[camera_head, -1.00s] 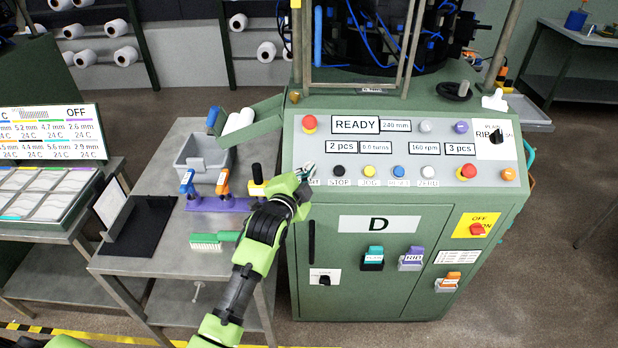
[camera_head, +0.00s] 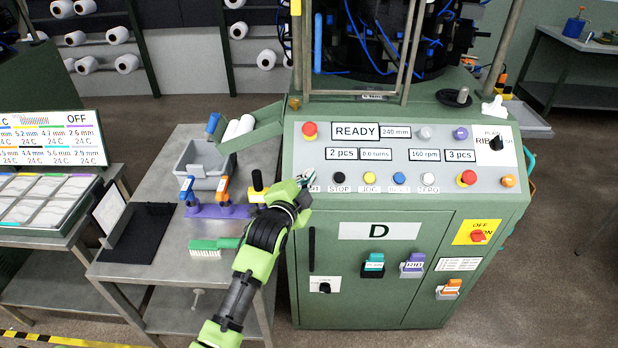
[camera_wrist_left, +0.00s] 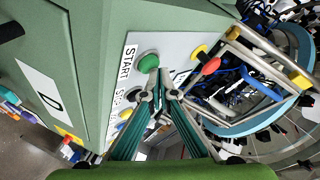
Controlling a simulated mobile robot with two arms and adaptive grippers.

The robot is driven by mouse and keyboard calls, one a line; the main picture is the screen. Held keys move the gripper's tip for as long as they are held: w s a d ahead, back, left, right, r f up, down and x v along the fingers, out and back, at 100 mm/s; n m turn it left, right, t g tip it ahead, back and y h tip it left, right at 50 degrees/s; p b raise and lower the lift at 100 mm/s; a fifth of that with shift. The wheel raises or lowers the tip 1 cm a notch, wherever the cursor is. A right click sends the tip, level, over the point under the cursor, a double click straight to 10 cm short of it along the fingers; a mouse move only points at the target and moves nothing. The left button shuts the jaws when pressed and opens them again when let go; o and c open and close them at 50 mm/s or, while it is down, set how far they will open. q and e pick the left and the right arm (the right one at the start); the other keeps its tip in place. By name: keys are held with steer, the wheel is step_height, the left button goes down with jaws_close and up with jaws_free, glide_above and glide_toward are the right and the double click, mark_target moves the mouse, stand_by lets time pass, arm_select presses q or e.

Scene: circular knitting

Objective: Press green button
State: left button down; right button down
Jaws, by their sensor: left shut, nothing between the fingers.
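The green button (camera_wrist_left: 148,63) sits on the machine's control panel (camera_head: 384,148), beside the START label (camera_wrist_left: 128,62) in the left wrist view. In the head view, my left gripper hides the button and part of its label. My left gripper (camera_head: 307,181) is at the left end of the panel's button row. It is shut and empty. In the left wrist view its fingertips (camera_wrist_left: 158,93) appear just below the green button. I cannot tell whether they touch it.
Right of my gripper are black STOP (camera_head: 339,177), yellow JOG (camera_head: 369,178), blue (camera_head: 399,178) and white (camera_head: 429,178) buttons. A red knob (camera_head: 309,130) is above. A grey table (camera_head: 160,245) with a bin, tools and a green brush stands left.

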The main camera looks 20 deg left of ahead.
arm_select(q)
steer(key=shift+w+f, duration=0.1)
steer(key=shift+f, duration=0.05)
stand_by(0.4)
steer(key=shift+w+f, duration=0.15)
steer(key=shift+f, duration=0.05)
stand_by(0.4)
steer(key=shift+s+r+p, duration=0.2)
steer(key=shift+r+p, duration=0.1)
steer(key=shift+p, duration=0.25)
steer(key=s+r+p, duration=0.3)
steer(key=r+p, duration=0.2)
steer(key=p, duration=0.1)
steer(key=shift+s+d+p, duration=0.2)
steer(key=shift+d+p, duration=0.2)
steer(key=shift+d, duration=0.05)
